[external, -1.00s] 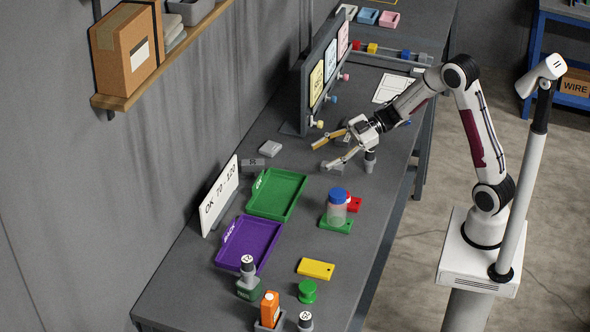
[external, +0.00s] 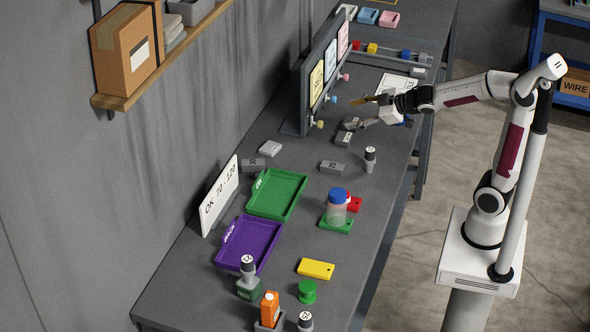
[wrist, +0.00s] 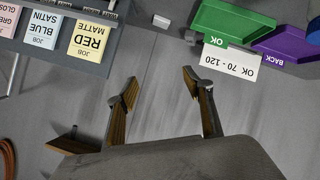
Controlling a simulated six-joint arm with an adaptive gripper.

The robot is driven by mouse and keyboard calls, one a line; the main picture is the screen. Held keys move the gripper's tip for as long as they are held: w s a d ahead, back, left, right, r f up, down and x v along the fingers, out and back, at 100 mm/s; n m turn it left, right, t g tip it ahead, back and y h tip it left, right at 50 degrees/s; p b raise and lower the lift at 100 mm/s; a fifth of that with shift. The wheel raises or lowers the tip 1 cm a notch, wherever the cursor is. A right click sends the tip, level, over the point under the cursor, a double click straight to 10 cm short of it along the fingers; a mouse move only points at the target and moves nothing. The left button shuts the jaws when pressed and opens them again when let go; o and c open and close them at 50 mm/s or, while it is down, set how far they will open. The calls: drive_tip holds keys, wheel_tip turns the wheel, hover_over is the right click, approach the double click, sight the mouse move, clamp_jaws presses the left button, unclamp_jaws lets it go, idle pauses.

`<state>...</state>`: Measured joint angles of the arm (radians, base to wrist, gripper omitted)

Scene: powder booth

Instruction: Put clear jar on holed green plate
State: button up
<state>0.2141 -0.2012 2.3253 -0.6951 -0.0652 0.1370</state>
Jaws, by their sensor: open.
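The clear jar (external: 337,214) with a blue lid stands upright on the holed green plate (external: 341,227), near the right edge of the bench. The jar hides much of the plate. My gripper (external: 361,112) is open and empty, well behind the jar and plate, above the far part of the bench. In the wrist view my open gripper (wrist: 160,84) shows two spread fingers with nothing between them.
A red plate (external: 354,204) lies just behind the jar, a yellow plate (external: 316,268) in front. Green (external: 298,205) and purple (external: 268,258) trays lie to the left.

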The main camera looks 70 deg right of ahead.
drive_tip(key=s+a+f+m+g, duration=0.1)
drive_tip(key=s+a+f+g, duration=0.1)
drive_tip(key=s, duration=0.7)
drive_tip(key=s+a+f+m+g+y, duration=0.1)
drive_tip(key=s+a, duration=0.3)
drive_tip(key=s, duration=0.4)
drive_tip(key=s+a+f+m+g+y, duration=0.1)
drive_tip(key=s+a+f+m+g, duration=0.1)
drive_tip(key=s, duration=0.7)
drive_tip(key=shift+s+a+f+g, duration=0.3)
drive_tip(key=shift+a+f+g, duration=0.4)
drive_tip(key=shift+a, duration=0.05)
